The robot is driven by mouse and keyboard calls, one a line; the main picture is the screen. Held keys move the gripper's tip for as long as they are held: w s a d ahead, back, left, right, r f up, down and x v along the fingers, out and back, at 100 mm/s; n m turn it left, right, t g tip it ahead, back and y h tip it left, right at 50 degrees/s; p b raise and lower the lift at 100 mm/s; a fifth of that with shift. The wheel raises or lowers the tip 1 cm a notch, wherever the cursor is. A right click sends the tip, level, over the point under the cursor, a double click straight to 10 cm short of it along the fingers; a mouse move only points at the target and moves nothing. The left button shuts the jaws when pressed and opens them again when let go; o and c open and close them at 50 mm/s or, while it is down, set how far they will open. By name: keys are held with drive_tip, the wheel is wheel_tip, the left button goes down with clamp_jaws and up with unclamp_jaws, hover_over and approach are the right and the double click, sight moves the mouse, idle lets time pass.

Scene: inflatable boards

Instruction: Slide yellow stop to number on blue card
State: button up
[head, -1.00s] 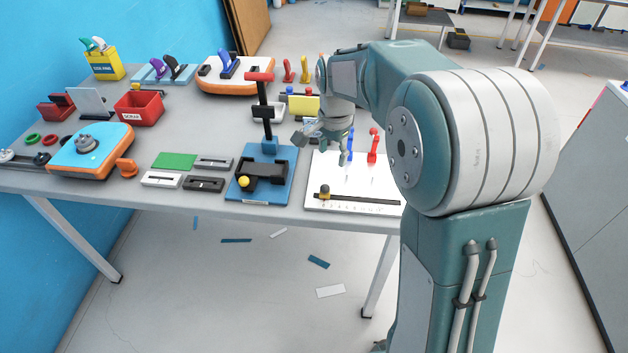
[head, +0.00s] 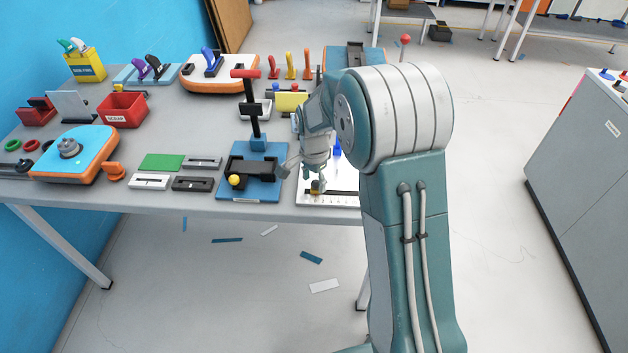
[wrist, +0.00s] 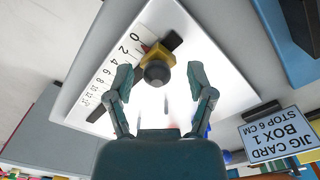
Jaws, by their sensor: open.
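The yellow stop (wrist: 158,58) with its dark round knob sits on the black slot of a white board (wrist: 212,72), near the 0 and 2 end of the printed scale. A small red mark shows at its side. My gripper (wrist: 160,80) is open, its fingers apart on either side of the knob, not visibly touching it. In the head view my gripper (head: 317,181) is low over the stop (head: 317,188). The blue card (wrist: 275,134) lies to the right in the wrist view and reads, upside down, "JIG CARD BOX 1 STOP 6 CM".
A blue base (head: 262,187) with a black upright and a yellow ball stands just left of the board. Red and blue upright pieces stand near the board, mostly hidden by my arm. A red scrap bin (head: 122,110) is farther left.

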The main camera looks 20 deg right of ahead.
sight(338, 193)
drive_tip(key=shift+d+f, duration=0.1)
drive_tip(key=shift+d, duration=0.25)
drive_tip(key=shift+a, duration=0.1)
clamp_jaws()
drive_tip(key=shift+s+d, duration=0.35)
drive_tip(key=shift+d, duration=0.6)
drive_tip(key=shift+s+d, duration=0.3)
drive_tip(key=shift+d, duration=0.7)
drive_tip(key=shift+s+d, duration=0.35)
drive_tip(key=shift+d, duration=0.6)
unclamp_jaws()
drive_tip(key=shift+a, duration=0.1)
wheel_tip(338, 193, up, 12)
drive_tip(key=shift+w+f, duration=0.1)
